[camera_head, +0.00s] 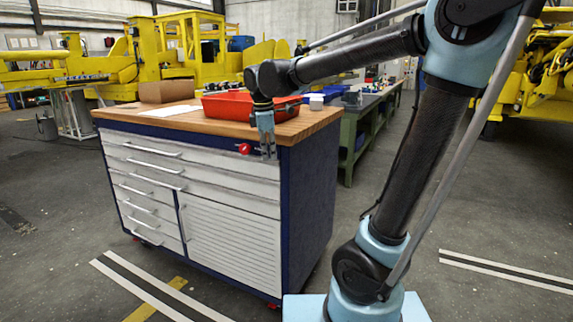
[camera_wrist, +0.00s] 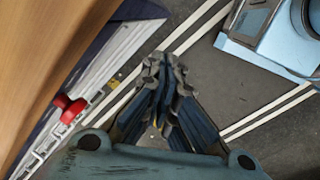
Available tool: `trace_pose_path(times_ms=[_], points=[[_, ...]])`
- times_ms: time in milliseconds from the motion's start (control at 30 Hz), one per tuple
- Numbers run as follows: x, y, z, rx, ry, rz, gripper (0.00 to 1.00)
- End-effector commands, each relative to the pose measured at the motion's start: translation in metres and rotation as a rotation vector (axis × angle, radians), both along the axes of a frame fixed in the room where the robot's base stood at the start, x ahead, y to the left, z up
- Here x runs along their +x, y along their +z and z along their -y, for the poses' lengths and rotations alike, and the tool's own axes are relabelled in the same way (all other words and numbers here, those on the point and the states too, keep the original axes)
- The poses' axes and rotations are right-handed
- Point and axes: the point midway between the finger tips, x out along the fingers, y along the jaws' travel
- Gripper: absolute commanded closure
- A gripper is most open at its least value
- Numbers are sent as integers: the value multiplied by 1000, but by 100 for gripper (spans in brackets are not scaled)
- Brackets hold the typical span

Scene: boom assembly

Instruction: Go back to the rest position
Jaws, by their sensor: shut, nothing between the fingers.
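My gripper (camera_head: 268,150) hangs pointing down just in front of the right front edge of the wooden-topped tool cabinet (camera_head: 172,116). Its fingers (camera_wrist: 165,72) are shut and empty in the wrist view, with the grey floor below them. The cabinet's wooden top (camera_wrist: 45,70) and its white drawer front (camera_wrist: 88,82) lie to the left in that view. A red knob (camera_head: 244,149) sits on the cabinet's upper front, left of my gripper. The red knob (camera_wrist: 68,107) also shows left of the fingers in the wrist view, apart from them.
A red tray (camera_head: 228,108) and a brown cardboard box (camera_head: 166,91) stand on the cabinet top. A green workbench (camera_head: 350,130) is behind to the right. Yellow machines (camera_head: 190,50) stand at the back. Open floor (camera_head: 470,200) with white stripes lies to the right.

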Motion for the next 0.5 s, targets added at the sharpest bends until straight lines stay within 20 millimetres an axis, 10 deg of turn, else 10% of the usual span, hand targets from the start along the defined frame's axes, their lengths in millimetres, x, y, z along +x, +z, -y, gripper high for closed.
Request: trace_pose_path(times_ms=[500], points=[[-78,-69,162,155,-762,37,100]])
